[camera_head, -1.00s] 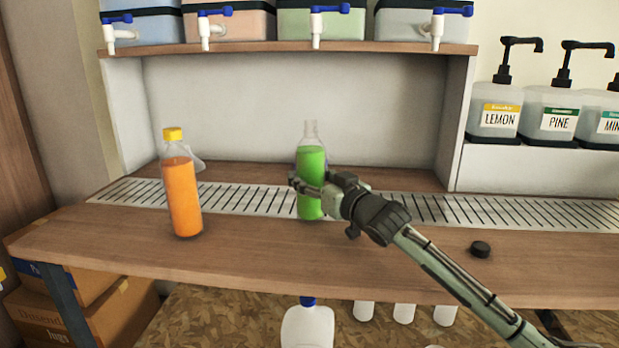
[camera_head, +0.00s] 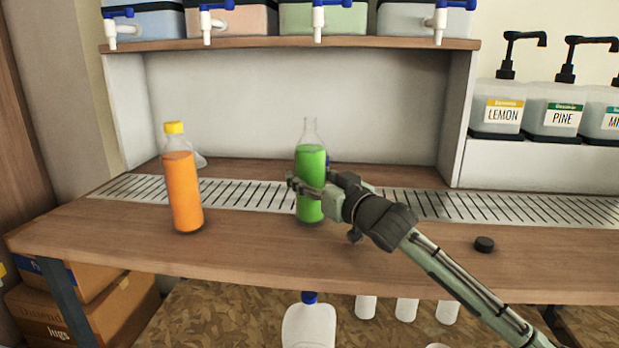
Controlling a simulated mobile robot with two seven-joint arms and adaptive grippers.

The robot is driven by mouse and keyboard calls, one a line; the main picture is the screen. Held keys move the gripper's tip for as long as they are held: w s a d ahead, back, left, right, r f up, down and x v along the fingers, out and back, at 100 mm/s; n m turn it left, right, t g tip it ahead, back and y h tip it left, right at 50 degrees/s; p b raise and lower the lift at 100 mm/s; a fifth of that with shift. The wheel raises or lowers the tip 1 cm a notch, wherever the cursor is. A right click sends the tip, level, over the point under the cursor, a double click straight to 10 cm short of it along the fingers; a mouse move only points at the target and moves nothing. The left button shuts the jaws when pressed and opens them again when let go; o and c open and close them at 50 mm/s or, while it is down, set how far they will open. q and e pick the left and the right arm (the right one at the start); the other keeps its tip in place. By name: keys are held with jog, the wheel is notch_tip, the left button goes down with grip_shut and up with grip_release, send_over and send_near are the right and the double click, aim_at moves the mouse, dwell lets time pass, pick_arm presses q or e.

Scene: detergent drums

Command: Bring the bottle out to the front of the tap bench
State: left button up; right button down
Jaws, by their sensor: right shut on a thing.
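A clear bottle of green liquid (camera_head: 310,165) without a cap stands upright, or nearly so, at the front edge of the metal drip grate on the tap bench (camera_head: 130,240). My right gripper (camera_head: 306,187) comes in from the right and is shut on the green bottle around its middle. Whether the bottle's base touches the bench I cannot tell. A second bottle, with orange liquid (camera_head: 182,190) and a yellow cap, stands on the bench to the left. My left gripper is not in view.
A small black cap (camera_head: 484,244) lies on the bench at right. Drums with blue-handled taps (camera_head: 318,20) sit on the shelf above. Pump containers (camera_head: 497,110) stand at right. The wood between the green bottle and the front edge is clear.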

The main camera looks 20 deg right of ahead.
jog(key=shift+s+a+r, duration=0.15)
jog(key=shift+s+a, duration=0.1)
jog(key=shift+s, duration=0.15)
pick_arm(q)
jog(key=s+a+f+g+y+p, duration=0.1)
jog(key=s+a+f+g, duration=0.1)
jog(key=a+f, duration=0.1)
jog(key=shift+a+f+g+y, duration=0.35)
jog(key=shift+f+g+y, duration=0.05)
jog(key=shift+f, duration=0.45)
pick_arm(e)
jog(key=shift+s+a, duration=0.5)
jog(key=shift+s, duration=0.3)
jog(key=shift+s+a, duration=0.45)
jog(key=shift+s, duration=0.4)
jog(key=shift+s+a, duration=0.5)
jog(key=shift+s, duration=0.3)
jog(key=c, duration=0.5)
grip_release()
jog(key=shift+f, duration=0.3)
jog(key=shift+s+d+r, duration=0.1)
jog(key=shift+s+d, duration=0.05)
jog(key=shift+s, duration=1.1)
jog(key=shift+s+d, duration=0.2)
jog(key=shift+s, duration=1.05)
jog(key=shift+s+d+r, duration=0.1)
jog(key=shift+s+d, duration=0.05)
jog(key=shift+s, duration=1.1)
